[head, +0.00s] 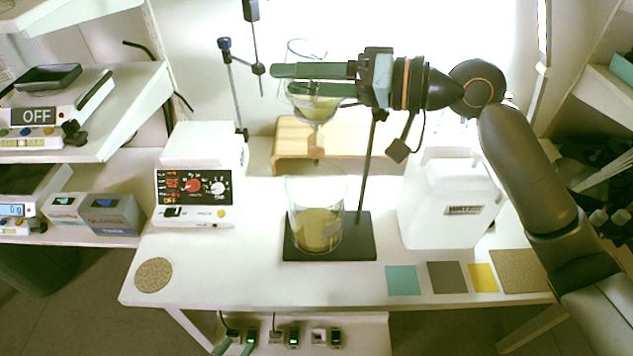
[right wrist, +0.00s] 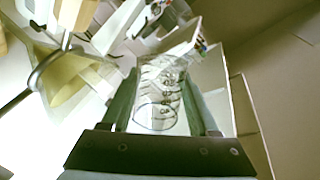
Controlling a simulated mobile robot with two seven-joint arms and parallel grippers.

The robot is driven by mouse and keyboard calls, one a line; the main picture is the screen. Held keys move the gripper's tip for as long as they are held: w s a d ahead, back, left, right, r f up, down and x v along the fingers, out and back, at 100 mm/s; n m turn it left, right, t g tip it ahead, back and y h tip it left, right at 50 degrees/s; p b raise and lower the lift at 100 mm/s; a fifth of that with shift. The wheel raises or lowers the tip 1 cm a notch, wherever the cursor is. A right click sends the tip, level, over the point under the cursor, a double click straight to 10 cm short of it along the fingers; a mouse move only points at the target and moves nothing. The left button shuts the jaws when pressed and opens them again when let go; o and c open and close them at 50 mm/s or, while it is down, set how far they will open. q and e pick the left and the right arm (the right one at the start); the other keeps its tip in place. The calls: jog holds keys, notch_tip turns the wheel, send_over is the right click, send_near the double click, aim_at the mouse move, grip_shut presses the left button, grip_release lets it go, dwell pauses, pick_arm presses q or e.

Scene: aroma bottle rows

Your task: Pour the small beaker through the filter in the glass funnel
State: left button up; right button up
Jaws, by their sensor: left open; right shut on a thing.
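My right gripper (head: 312,78) is shut on the small beaker (right wrist: 160,92), a clear glass with graduation marks, above the glass funnel. In the head view its fingers hide much of the beaker. I cannot tell how much liquid is in it. The glass funnel (head: 315,108) hangs on the stand and has a yellowish filter or liquid in its cone; I cannot separate the two. A large beaker (head: 318,215) stands below the funnel stem with yellowish contents. My left gripper (head: 235,347) is open and empty at the bottom edge, in front of the table.
The dark stand base (head: 360,240) is under the large beaker. A white stirrer box (head: 193,190) stands left and a white canister (head: 447,205) right. A wooden stool (head: 290,140) is behind. A cork disc (head: 153,275) and coloured squares lie along the front.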

aim_at(296, 102)
jog(key=f+n+b, duration=0.1)
jog(key=s+n+b, duration=0.1)
jog(key=b, duration=0.1)
jog(key=f+n+b, duration=0.1)
jog(key=shift+s+a+f+n+t, duration=0.2)
jog(key=shift+s+f+n+t, duration=0.15)
jog(key=shift+n+t, duration=0.05)
jog(key=shift+s+a+f+n+b, duration=0.1)
jog(key=shift+s+n+b, duration=0.1)
jog(key=shift+n+b, duration=0.35)
jog(key=n+b, duration=0.1)
jog(key=s+f+n+b, duration=0.1)
jog(key=s+n+t+b, duration=0.1)
jog(key=n, duration=0.1)
jog(key=shift+s+a+f, duration=0.15)
jog(key=shift+a+f, duration=0.05)
jog(key=shift+a, duration=0.1)
